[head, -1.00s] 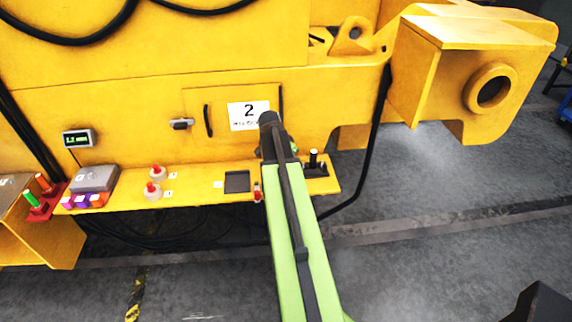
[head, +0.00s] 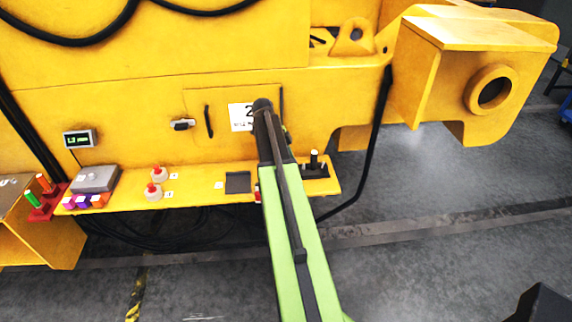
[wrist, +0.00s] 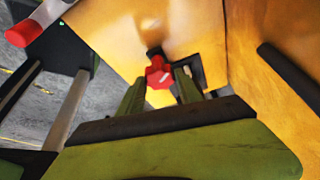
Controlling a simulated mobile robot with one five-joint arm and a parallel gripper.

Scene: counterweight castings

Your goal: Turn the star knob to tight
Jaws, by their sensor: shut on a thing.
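The star knob (wrist: 157,70) is red with a small white mark and a dark stem behind it. It sits at the yellow ledge in the wrist view. My gripper (wrist: 160,84) has one green finger on each side of the knob and is shut on it. The fingertips partly cover its sides. In the head view my arm hides the gripper, and only a sliver of red (head: 257,194) shows beside the arm at the ledge's front edge. I cannot read any tight marking near the knob.
The yellow ledge (head: 205,191) carries a dark square pad (head: 238,182), two red-topped buttons (head: 157,173) and a grey box (head: 96,179). A black-topped post (head: 314,159) stands right of my arm. A dark handle (wrist: 290,75) is at the right in the wrist view.

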